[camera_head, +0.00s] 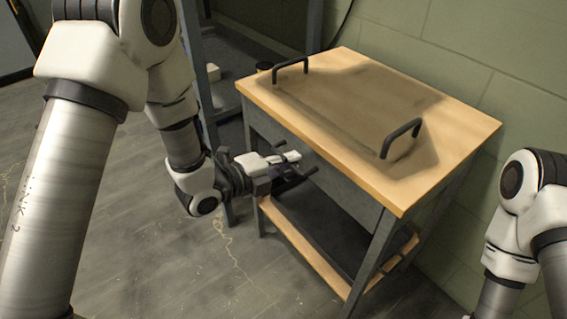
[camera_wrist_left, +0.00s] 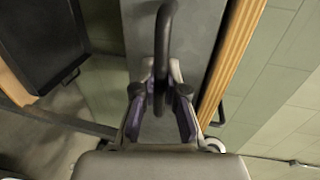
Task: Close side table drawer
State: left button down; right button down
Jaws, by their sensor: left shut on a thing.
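The side table (camera_head: 455,140) has a pale wooden top and a dark metal frame. Its grey drawer front (camera_head: 345,180) lies under the top and also shows in the left wrist view (camera_wrist_left: 195,40). I cannot tell how far the drawer stands out, since no drawer inside shows past the top's edge. My left gripper (camera_head: 290,168) is at the drawer front, shut on the black drawer handle (camera_wrist_left: 165,35). In the left wrist view its fingers (camera_wrist_left: 160,92) sit on both sides of the handle. My right gripper is out of view.
Two black handles (camera_head: 290,66) (camera_head: 401,138) stand up on a brown panel on the tabletop. A lower shelf (camera_head: 300,240) is below the drawer. A green block wall (camera_head: 480,50) is behind the table. The floor (camera_head: 190,265) in front is clear.

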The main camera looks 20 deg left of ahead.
pick_arm(q)
jog(key=c, duration=1.4)
grip_release()
jog(key=shift+w, duration=0.1)
jog(key=shift+c, duration=0.2)
jog(key=shift+o, duration=1.2)
jog(key=shift+w+d, duration=0.1)
jog(key=v, duration=0.7)
jog(key=shift+s, duration=0.25)
